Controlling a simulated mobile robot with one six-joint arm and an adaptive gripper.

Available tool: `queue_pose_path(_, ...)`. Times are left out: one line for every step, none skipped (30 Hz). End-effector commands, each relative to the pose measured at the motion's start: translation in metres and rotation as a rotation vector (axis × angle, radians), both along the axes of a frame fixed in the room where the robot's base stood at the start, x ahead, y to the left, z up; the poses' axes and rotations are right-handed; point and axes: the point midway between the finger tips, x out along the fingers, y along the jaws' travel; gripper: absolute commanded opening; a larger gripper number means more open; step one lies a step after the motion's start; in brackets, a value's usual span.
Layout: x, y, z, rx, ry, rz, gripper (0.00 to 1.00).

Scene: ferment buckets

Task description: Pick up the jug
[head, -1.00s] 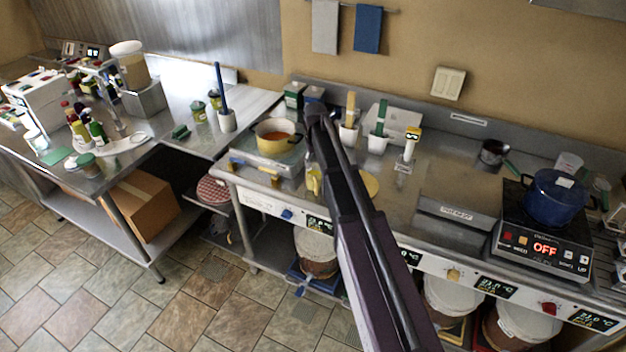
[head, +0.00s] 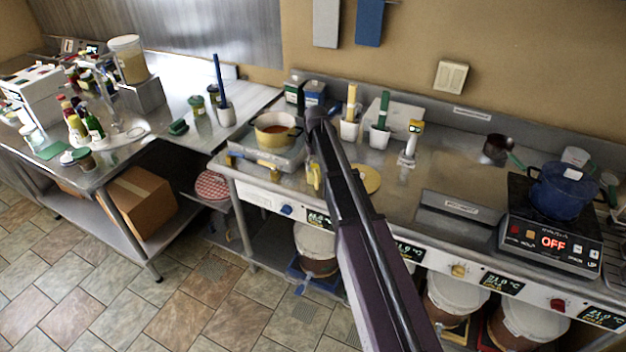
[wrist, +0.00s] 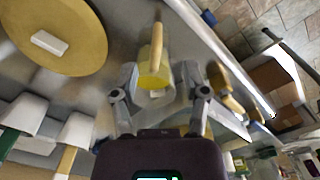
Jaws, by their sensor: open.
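The jug (wrist: 155,70) is yellow with a long tan handle, and stands on the steel counter in the wrist view. In the head view a small part of the yellow jug (head: 313,176) shows just left of my arm, in front of the yellow pot. My gripper (wrist: 160,86) is open and empty, with one finger on each side of the jug's near part in the wrist view. I cannot tell whether either finger touches it. In the head view my arm hides the gripper.
A yellow pot (head: 275,132) sits on a burner left of the jug. A round yellow board (head: 366,179) lies right of it; it also shows in the wrist view (wrist: 85,25). White holders with utensils (head: 379,137) stand behind. A blue pot (head: 562,190) is far right.

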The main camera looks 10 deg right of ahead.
Motion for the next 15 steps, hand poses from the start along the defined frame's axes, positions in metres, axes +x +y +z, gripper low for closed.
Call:
queue_pose_path(0.000, 0.000, -0.008, 0.000, 0.000, 0.000, 0.59)
queue_pose_path(0.000, 0.000, -0.010, 0.000, 0.000, 0.000, 0.59)
queue_pose_path(0.000, 0.000, -0.013, 0.000, 0.000, 0.000, 0.59)
queue_pose_path(0.000, 0.000, -0.015, 0.000, 0.000, 0.000, 0.59)
queue_pose_path(0.000, 0.000, -0.018, 0.000, 0.000, 0.000, 0.59)
queue_pose_path(0.000, -0.001, -0.021, 0.000, 0.000, 0.000, 0.59)
queue_pose_path(0.000, -0.001, -0.023, 0.000, 0.000, 0.000, 0.59)
queue_pose_path(0.000, -0.001, -0.025, 0.000, 0.000, -0.001, 0.59)
queue_pose_path(0.000, -0.001, -0.028, 0.000, 0.000, -0.001, 0.59)
queue_pose_path(0.000, -0.001, -0.030, 0.000, 0.000, -0.001, 0.59)
queue_pose_path(0.000, -0.001, -0.032, 0.000, 0.000, -0.001, 0.59)
queue_pose_path(0.000, -0.001, -0.034, 0.000, 0.000, -0.001, 0.59)
queue_pose_path(0.000, -0.001, -0.035, 0.000, 0.000, -0.001, 0.59)
queue_pose_path(0.000, -0.001, -0.037, 0.000, 0.000, -0.001, 0.59)
queue_pose_path(0.000, -0.001, -0.038, 0.000, 0.000, -0.001, 0.59)
